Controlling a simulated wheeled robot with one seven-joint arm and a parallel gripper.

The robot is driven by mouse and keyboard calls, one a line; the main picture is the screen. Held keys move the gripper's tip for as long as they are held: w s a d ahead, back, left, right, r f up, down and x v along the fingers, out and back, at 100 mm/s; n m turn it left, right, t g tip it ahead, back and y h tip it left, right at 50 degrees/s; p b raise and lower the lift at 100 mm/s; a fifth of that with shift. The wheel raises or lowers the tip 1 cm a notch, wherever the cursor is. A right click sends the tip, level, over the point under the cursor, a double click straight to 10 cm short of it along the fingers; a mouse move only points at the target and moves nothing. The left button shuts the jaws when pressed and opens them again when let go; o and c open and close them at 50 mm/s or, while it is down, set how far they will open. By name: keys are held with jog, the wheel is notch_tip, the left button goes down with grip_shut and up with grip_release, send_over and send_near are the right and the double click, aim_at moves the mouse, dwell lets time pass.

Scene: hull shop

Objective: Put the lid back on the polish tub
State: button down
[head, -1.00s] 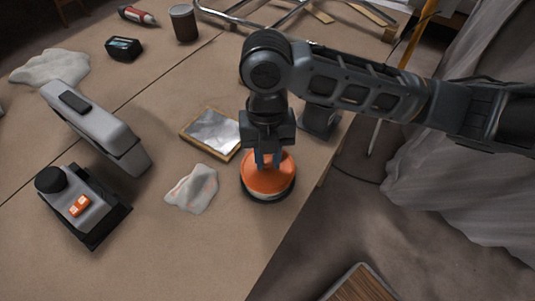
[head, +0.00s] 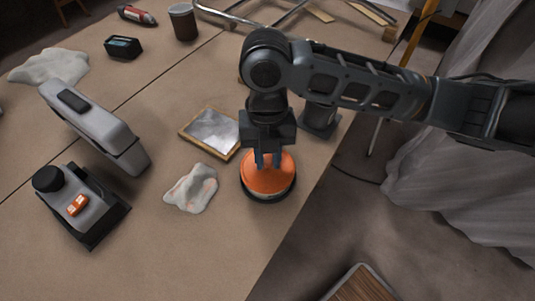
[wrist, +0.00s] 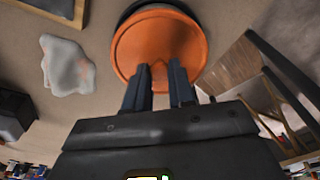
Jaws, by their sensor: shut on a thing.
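The orange round lid (head: 262,182) lies over the polish tub (head: 284,196), near the right edge of the workbench. A pale band and a dark base of the tub show below the lid's front edge. My gripper (head: 268,163) points down over the lid, shut on its small raised grip. In the wrist view the lid (wrist: 150,45) spreads out beyond my fingertips (wrist: 159,82), and a dark rim shows past its far edge.
A crumpled stained rag (head: 191,188) lies just left of the tub, with a wood-framed panel (head: 212,131) behind it. A grey device (head: 95,125) and a dark-based tool (head: 80,206) stand further left. The bench edge drops off close on the right. The front bench is clear.

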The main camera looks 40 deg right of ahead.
jog(key=c, duration=0.9)
grip_release()
jog(key=shift+o, duration=0.4)
jog(key=o, duration=0.4)
jog(key=shift+r, duration=0.15)
jog(key=shift+r+p, duration=2.45)
jog(key=shift+r, duration=0.95)
jog(key=shift+c, duration=0.3)
